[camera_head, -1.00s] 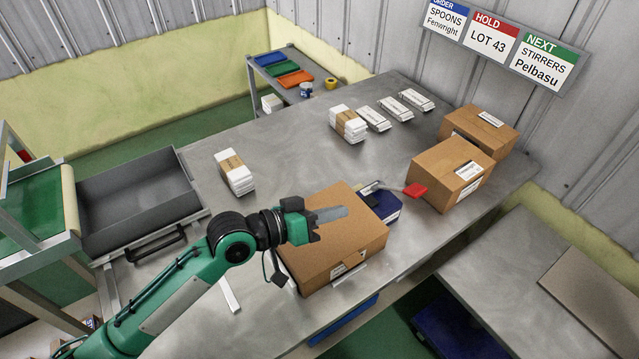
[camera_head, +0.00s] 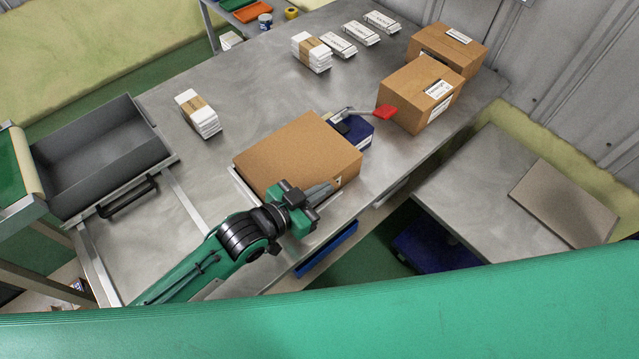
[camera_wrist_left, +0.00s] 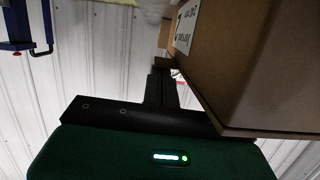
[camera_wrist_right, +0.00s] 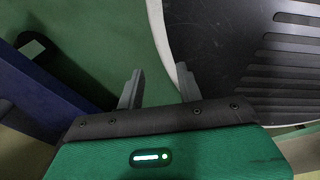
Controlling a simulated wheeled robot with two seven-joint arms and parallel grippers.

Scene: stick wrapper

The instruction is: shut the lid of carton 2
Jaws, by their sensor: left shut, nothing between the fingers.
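A brown carton (camera_head: 298,155) stands at the near edge of the steel table, its top closed flat. My right gripper (camera_wrist_right: 158,75) is open and empty, off the table above a dark, ribbed round surface (camera_wrist_right: 250,50) and the green floor.
Two closed cartons (camera_head: 418,92) (camera_head: 447,47) stand at the right. A blue box with a red-handled tool (camera_head: 385,112) lies behind the near carton. Wrapped white stacks (camera_head: 198,115) (camera_head: 311,52) stand farther back. A grey tray (camera_head: 100,155) is at left.

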